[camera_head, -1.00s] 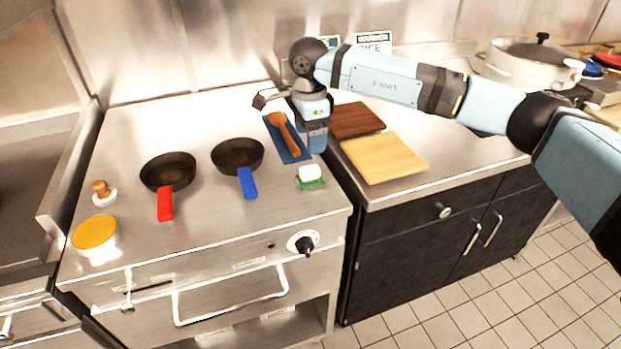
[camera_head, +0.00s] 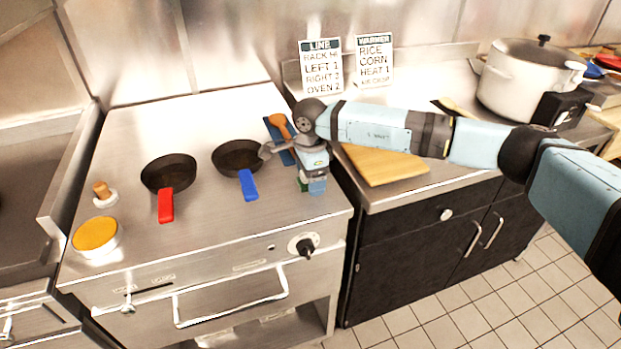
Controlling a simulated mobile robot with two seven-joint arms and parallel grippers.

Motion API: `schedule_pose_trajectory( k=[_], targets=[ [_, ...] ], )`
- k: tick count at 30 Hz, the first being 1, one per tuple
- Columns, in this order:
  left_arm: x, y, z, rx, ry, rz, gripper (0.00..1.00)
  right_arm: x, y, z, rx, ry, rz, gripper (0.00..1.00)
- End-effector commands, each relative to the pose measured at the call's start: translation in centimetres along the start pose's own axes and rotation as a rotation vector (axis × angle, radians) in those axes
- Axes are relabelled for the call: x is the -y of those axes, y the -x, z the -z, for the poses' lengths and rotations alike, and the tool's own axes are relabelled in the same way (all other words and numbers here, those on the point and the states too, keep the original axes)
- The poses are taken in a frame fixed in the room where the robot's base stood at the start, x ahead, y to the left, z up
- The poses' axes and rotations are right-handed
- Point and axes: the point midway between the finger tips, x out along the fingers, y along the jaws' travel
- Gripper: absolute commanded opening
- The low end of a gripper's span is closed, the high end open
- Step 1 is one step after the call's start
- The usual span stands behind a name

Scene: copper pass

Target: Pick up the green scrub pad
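The green scrub pad (camera_head: 303,187) lies on the steel top near its front right corner. Only a small green part of it shows; my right gripper (camera_head: 314,184) hides the rest. The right gripper points down, right over or at the pad. I cannot tell whether its fingers touch the pad, or whether they are open or shut. The white block seen on the pad earlier is now hidden. My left gripper is not in view.
A blue-handled pan (camera_head: 238,155) and a red-handled pan (camera_head: 168,171) stand to the left. A wooden spoon (camera_head: 279,124) on a blue mat (camera_head: 270,130) lies behind the gripper. A light cutting board (camera_head: 378,168) is on the right counter, partly under my arm.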

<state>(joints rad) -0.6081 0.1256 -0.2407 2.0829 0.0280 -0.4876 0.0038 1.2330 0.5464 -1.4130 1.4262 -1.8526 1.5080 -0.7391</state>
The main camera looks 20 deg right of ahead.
Motion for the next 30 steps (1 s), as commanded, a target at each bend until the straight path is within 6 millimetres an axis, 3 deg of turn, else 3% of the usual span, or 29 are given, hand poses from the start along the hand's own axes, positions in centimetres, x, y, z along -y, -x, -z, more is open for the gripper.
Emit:
schedule_pose_trajectory(
  k=[2, 3, 9, 10, 23, 30],
  targets=[
    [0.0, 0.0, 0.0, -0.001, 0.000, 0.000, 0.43, 0.0, 0.0, 0.0, 0.000, 0.000, 0.000, 0.79],
    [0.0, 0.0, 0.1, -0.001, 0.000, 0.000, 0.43, 0.0, 0.0, 0.0, 0.000, 0.000, 0.000, 0.74],
    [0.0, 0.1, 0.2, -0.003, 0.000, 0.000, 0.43, 0.0, 0.1, 0.0, 0.000, 0.000, -0.001, 0.28],
    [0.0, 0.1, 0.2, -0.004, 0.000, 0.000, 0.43, 0.0, 0.1, 0.0, 0.000, 0.000, -0.001, 0.25],
    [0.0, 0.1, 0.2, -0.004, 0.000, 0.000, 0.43, 0.0, 1.0, 0.0, 0.000, 0.000, 0.000, 0.24],
    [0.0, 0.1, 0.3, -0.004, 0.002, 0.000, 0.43, 0.1, 5.2, 0.0, 0.001, 0.000, 0.004, 0.24]
  ],
)
